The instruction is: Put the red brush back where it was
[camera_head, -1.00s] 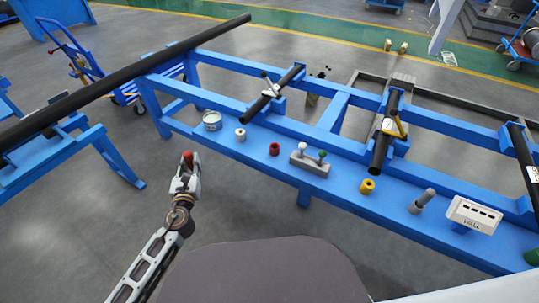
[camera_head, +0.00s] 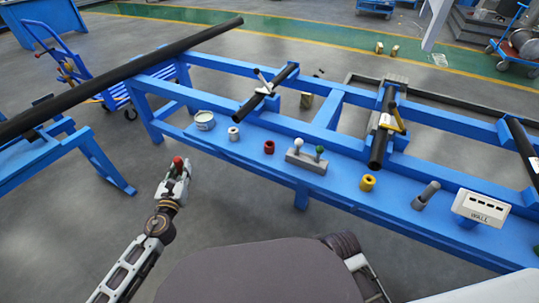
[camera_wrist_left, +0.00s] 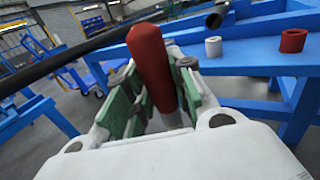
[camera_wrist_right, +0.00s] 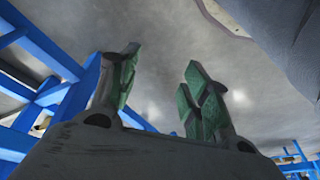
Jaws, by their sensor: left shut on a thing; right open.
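The red brush (camera_wrist_left: 150,65) is held upright between the green-padded fingers of my left gripper (camera_wrist_left: 158,88). In the head view its red top (camera_head: 178,162) shows above the left gripper (camera_head: 177,176), in front of the blue bench and apart from it. A grey holder (camera_head: 306,164) on the bench has a white-topped piece (camera_head: 298,143) and a green-topped piece (camera_head: 319,150) standing in it. My right gripper (camera_wrist_right: 160,80) is open and empty in the right wrist view, over grey floor.
On the blue bench (camera_head: 338,190) stand a tin (camera_head: 204,120), a white ring (camera_head: 233,134), a red ring (camera_head: 269,147), a yellow ring (camera_head: 367,183), a grey peg (camera_head: 427,194) and a white labelled box (camera_head: 480,207). Black pipes cross the frame behind. Floor before the bench is clear.

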